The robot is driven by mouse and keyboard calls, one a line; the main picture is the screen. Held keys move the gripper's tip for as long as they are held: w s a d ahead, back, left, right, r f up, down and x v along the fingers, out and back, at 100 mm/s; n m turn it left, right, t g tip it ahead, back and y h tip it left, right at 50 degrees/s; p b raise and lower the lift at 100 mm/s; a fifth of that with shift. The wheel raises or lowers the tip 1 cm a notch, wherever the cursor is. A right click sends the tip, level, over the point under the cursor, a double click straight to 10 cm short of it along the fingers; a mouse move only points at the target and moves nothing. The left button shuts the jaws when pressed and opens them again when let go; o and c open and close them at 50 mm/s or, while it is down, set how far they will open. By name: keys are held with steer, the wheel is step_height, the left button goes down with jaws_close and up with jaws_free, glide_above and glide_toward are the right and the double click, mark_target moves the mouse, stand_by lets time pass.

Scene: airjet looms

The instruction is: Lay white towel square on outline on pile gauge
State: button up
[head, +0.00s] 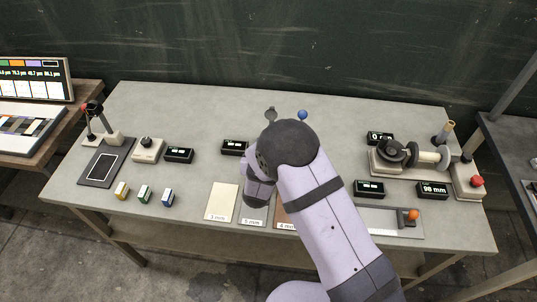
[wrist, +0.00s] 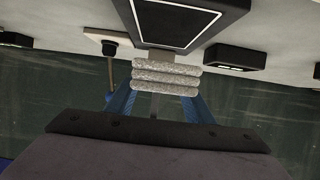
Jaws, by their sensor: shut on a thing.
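In the wrist view my gripper (wrist: 164,92) has blue fingers shut on a whitish, rough-textured piece (wrist: 165,75), which shows as stacked rounded layers. It appears to be the white towel square. Beyond it is a dark plate with a white outline (wrist: 176,22), close to the held piece; I cannot tell whether they touch. In the head view my arm hides the gripper and the held piece. A dark plate with a white rectangular outline (head: 101,166) lies bare at the table's left end, beside a small stand. I cannot tell whether both views show the same plate.
Yellow, green and blue blocks (head: 144,194) stand at the table's front left. A cream card (head: 221,202) lies left of my arm. Several small black displays (head: 179,155) stand on the table. A spool device (head: 428,157) and red button (head: 477,181) are at right.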

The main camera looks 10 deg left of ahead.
steer(key=shift+f+p, duration=0.55)
steer(key=shift+f, duration=1.45)
steer(key=shift+f, duration=0.1)
steer(key=shift+f, duration=0.15)
steer(key=o, duration=1.1)
steer(key=shift+c, duration=0.2)
steer(key=shift+r, duration=0.25)
steer(key=b+v, duration=0.4)
steer(key=v, duration=0.8)
